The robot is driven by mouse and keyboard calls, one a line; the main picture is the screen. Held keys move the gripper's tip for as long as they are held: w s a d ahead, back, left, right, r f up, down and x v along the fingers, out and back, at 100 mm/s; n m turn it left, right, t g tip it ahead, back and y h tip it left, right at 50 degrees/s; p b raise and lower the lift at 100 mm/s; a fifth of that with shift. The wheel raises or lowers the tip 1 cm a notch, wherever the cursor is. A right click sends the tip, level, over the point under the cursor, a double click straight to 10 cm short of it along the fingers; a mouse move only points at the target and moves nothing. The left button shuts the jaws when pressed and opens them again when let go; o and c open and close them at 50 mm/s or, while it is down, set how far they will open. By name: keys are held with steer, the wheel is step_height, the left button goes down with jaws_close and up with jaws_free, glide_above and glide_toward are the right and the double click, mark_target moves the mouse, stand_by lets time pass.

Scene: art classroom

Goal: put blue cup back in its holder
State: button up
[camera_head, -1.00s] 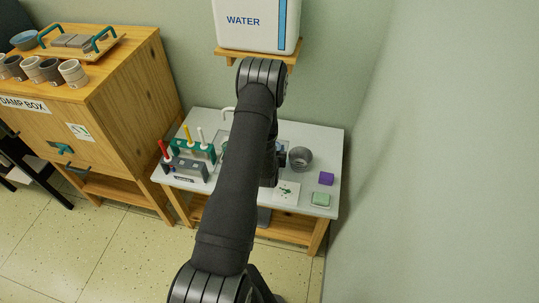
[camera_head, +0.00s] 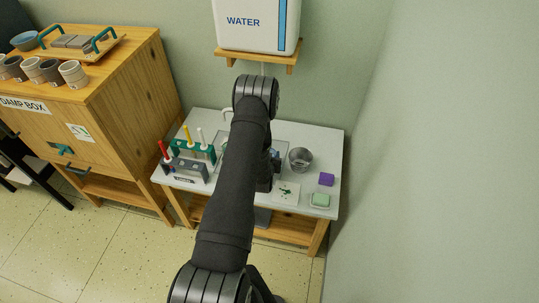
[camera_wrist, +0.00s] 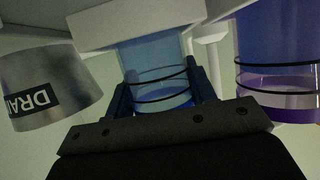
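The blue cup (camera_wrist: 157,75) is clear blue with black rings around it, in the middle of the wrist view. My gripper (camera_wrist: 164,94) has one finger on each side of it, against its walls. A white block (camera_wrist: 135,22) lies across the cup's end in the wrist view; I cannot tell whether they touch. In the head view my gripper (camera_head: 274,160) is over the white table, left of the metal bucket, mostly hidden by my arm. I cannot make out the holder for certain.
The metal bucket (camera_head: 300,160) also shows in the wrist view (camera_wrist: 48,85), with a dark label. A purple cup (camera_wrist: 278,75) stands close on the other side.

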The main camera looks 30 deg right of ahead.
steer(key=o, duration=0.4)
steer(key=shift+o, duration=0.2)
steer(key=v, duration=1.7)
steer(key=shift+s+r, duration=0.1)
steer(key=shift+s, duration=0.05)
steer(key=x, duration=1.7)
steer(key=shift+w, duration=0.2)
steer(key=shift+s, duration=0.1)
